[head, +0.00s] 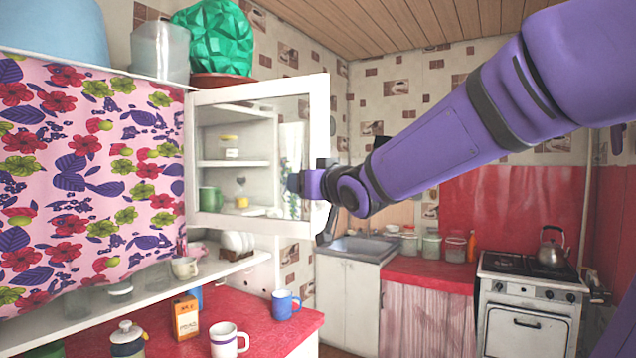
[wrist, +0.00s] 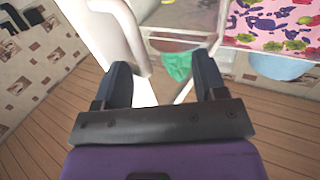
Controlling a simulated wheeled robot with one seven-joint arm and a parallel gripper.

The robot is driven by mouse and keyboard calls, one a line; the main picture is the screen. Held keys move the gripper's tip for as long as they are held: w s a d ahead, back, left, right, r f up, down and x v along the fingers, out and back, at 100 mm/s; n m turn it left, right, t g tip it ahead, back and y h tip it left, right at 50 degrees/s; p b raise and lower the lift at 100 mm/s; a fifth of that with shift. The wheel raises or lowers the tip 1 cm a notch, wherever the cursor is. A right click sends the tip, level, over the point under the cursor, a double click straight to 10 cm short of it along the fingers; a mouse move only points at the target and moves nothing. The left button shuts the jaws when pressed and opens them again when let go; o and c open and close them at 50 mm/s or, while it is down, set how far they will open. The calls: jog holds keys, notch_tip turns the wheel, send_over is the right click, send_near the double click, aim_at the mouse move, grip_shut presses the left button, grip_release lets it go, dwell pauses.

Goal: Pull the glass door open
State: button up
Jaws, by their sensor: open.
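The glass door (head: 319,110) has a white frame and belongs to a wall cabinet; shelves with a green mug and small jars show through its pane. Its right side looks nearer to me than its left, so it seems to stand ajar, though how far I cannot tell. My gripper (head: 297,183) is at the door's right edge, partly hiding the frame; the handle is not clear there. In the wrist view my gripper (wrist: 163,76) has its two dark fingers apart. A white part of the door (wrist: 110,28) reaches in by the left finger; contact is unclear.
A floral curtain (head: 90,170) hangs left of the door. Below, a red counter (head: 270,335) holds mugs (head: 286,303), a carton (head: 185,318) and a lidded jar. A green bowl-like object (head: 213,38) sits above the cabinet. The sink (head: 355,245) and stove (head: 530,300) stand right.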

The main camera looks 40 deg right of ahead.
jog(key=shift+o, duration=1.1)
jog(key=shift+w+a+r+n, duration=0.2)
jog(key=shift+w+a+n, duration=0.1)
jog(key=shift+a, duration=0.2)
jog(key=shift+s, duration=0.1)
jog(key=shift+c, duration=0.2)
jog(key=shift+s, duration=0.25)
jog(key=shift+c, duration=0.7)
jog(key=s, duration=1)
jog(key=shift+s+a+f, duration=0.15)
jog(key=shift+s+f, duration=0.05)
jog(key=shift+s, duration=0.05)
jog(key=shift+c, duration=0.9)
jog(key=s+a+f+g+y, duration=0.1)
jog(key=s+a+f+g, duration=0.3)
jog(key=f, duration=0.4)
jog(key=s+a+f+g, duration=0.4)
jog(key=s+f+g, duration=0.3)
jog(key=f+g, duration=0.1)
jog(key=shift+s+a+f+n+g+y, duration=0.2)
jog(key=shift+f+n+g+y, duration=0.15)
jog(key=shift+n+g+y, duration=0.05)
